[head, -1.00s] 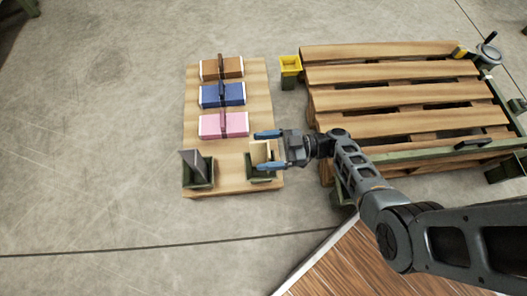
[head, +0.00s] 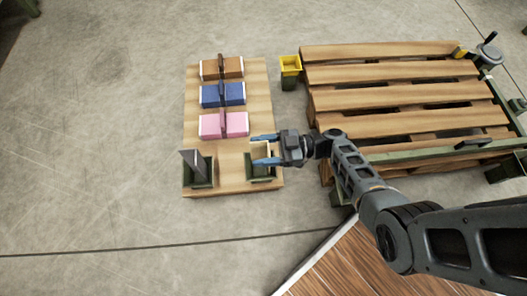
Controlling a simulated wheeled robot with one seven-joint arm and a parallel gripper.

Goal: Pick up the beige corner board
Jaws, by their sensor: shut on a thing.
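The beige corner board (head: 268,146) shows as a small pale piece between the fingers of my gripper (head: 265,150). It stands at the dark green holder (head: 260,172) on the near right of the wooden board. My gripper reaches in from the right, its blue fingers closed on the beige corner board. Most of the board is hidden by the fingers, and I cannot tell whether its lower end is clear of the holder.
A second green holder (head: 200,172) with a grey corner board (head: 192,163) stands at left. Pink (head: 212,126), blue (head: 212,96) and brown (head: 212,70) boxes lie behind on the wooden board (head: 234,180).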

